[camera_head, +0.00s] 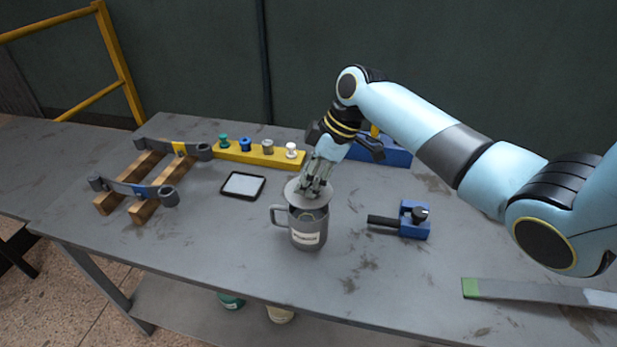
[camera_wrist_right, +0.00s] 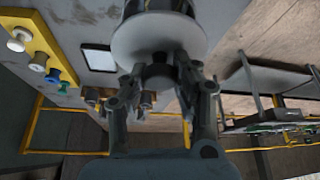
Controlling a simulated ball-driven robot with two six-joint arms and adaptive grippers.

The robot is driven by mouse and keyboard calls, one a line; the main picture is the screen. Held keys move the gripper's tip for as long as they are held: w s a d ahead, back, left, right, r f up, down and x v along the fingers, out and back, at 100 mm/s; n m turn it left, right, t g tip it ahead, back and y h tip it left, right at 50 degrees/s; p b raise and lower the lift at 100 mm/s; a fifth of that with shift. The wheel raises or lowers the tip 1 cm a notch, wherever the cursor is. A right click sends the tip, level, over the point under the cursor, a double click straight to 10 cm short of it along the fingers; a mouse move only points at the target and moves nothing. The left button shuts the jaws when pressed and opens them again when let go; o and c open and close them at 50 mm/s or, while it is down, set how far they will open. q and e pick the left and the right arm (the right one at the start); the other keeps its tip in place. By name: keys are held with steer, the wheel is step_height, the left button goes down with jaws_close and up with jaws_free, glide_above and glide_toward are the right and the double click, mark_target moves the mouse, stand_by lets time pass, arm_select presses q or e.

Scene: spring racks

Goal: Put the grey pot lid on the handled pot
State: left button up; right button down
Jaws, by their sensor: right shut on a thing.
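The handled pot (camera_head: 308,232) is a dark grey mug-like pot with a label and a handle on its left, standing upright on the table. The grey pot lid (camera_head: 299,194) is a light grey disc at the pot's mouth, slightly tilted. I cannot tell whether it touches the rim. My right gripper (camera_head: 316,180) is shut on the lid's knob from above. In the right wrist view, the fingers close around the dark knob, with the lid (camera_wrist_right: 160,35) beyond them. The fingers hide part of the lid. My left gripper is not in view.
A yellow rack (camera_head: 258,156) with several coloured knobs stands behind. A black-framed tablet (camera_head: 243,186) lies left of the pot. Two dark wrenches lie on wooden blocks (camera_head: 145,210) at left. A blue clamp-like tool (camera_head: 413,220) lies right. A green-ended bar (camera_head: 520,291) lies front right.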

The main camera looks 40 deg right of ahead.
steer(key=shift+f, duration=0.45)
stand_by(0.7)
steer(key=shift+f, duration=0.1)
stand_by(0.4)
steer(key=shift+f+b, duration=0.45)
steer(key=shift+f, duration=0.25)
steer(key=shift+f, duration=0.25)
steer(key=shift+f+b, duration=0.35)
steer(key=shift+f, duration=0.3)
stand_by(0.7)
steer(key=shift+c, duration=0.6)
jaws_free()
